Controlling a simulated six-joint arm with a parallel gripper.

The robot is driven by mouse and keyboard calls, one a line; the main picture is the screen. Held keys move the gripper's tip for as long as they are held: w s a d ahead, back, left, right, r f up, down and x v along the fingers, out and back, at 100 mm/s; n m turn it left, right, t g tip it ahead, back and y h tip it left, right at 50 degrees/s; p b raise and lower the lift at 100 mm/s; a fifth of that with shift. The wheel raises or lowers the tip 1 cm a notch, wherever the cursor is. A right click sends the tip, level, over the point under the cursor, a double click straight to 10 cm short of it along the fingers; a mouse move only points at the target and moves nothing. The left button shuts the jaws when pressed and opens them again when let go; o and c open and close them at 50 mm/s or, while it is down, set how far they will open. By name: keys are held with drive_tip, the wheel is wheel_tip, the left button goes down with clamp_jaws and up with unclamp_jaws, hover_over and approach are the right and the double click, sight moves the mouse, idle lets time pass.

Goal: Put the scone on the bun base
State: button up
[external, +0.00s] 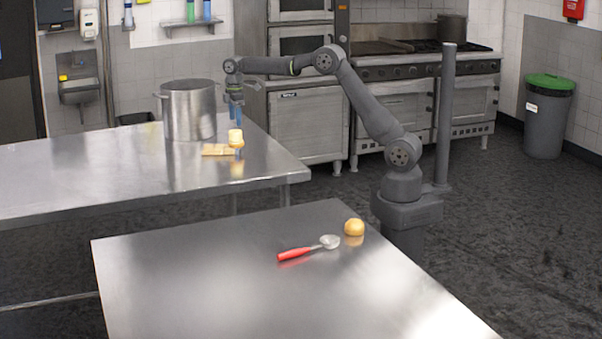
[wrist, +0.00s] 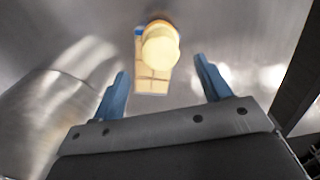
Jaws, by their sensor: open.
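A pale yellow, round, upright piece, which looks like the scone (external: 235,134), stands on the far steel table. It rests on a wider tan-brown piece that looks like the bun base (external: 236,143), mostly covered by it. In the wrist view, the scone (wrist: 160,46) is ahead of the fingers, with a brown edge of the base (wrist: 159,21) showing behind it. My gripper (external: 236,116) points down just above the scone in the external view. Its blue fingers (wrist: 161,67) are open, with nothing between them, and apart from the scone.
A wooden board (external: 214,150) lies by the stack, with a small blue patch (wrist: 138,30) beside it. A large steel pot (external: 189,110) stands close to the left.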

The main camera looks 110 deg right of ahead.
sight(236, 131)
wheel_tip(236, 131, up, 5)
drive_tip(key=shift+r, duration=0.1)
idle(0.4)
drive_tip(key=shift+f, duration=4.15)
